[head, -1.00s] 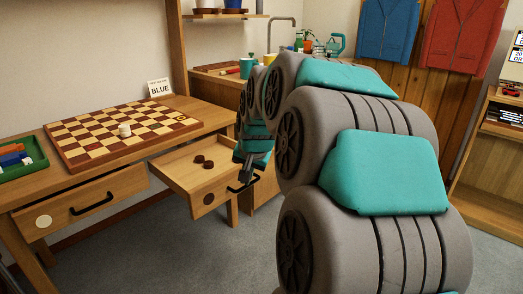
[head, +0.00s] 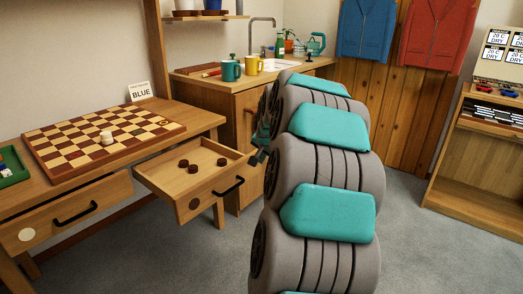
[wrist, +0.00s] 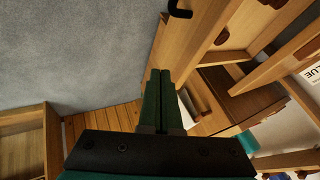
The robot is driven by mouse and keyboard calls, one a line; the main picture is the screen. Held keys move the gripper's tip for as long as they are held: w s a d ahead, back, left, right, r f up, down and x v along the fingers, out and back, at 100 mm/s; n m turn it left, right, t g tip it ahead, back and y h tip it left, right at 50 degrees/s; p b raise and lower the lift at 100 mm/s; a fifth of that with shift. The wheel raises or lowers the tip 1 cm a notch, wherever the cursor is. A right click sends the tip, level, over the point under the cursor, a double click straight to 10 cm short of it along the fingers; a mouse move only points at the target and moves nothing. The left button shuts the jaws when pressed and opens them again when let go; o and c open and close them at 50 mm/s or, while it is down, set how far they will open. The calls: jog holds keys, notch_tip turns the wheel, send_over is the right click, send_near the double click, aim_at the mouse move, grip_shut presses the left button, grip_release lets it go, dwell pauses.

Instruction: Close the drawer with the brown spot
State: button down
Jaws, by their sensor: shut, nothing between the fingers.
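The drawer with the brown spot (head: 194,203) hangs pulled out from the right side of the wooden desk in the head view. Its front (head: 210,198) carries a black bar handle (head: 228,188), and dark round pieces (head: 192,169) lie inside. My gripper (head: 256,158) is just right of and behind the drawer's front right corner, apart from the handle, partly hidden by my arm. In the wrist view its two green fingers (wrist: 160,76) are shut together with nothing between them.
A second drawer (head: 75,210) with a pale spot sits at the desk's left, flush or nearly so. A checkerboard (head: 103,135) with a white piece lies on the desk. A counter with a green mug (head: 230,70) stands behind. Grey floor (head: 420,250) is clear at the right.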

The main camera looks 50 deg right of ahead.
jog(key=w, duration=0.1)
jog(key=w+f, duration=0.1)
jog(key=w, duration=0.3)
jog(key=shift+d+f+p, duration=0.2)
jog(key=shift+f+p, duration=0.05)
jog(key=shift+p, duration=0.05)
jog(key=shift+w, duration=0.1)
jog(key=w, duration=0.8)
jog(key=w+a+p, duration=0.1)
jog(key=w, duration=0.7)
jog(key=w+a+p, duration=0.1)
jog(key=w, duration=0.7)
jog(key=shift+w, duration=0.45)
jog(key=shift+w+r, duration=0.1)
jog(key=shift+w, duration=0.05)
jog(key=shift+w+a+r, duration=0.1)
jog(key=shift+r, duration=0.05)
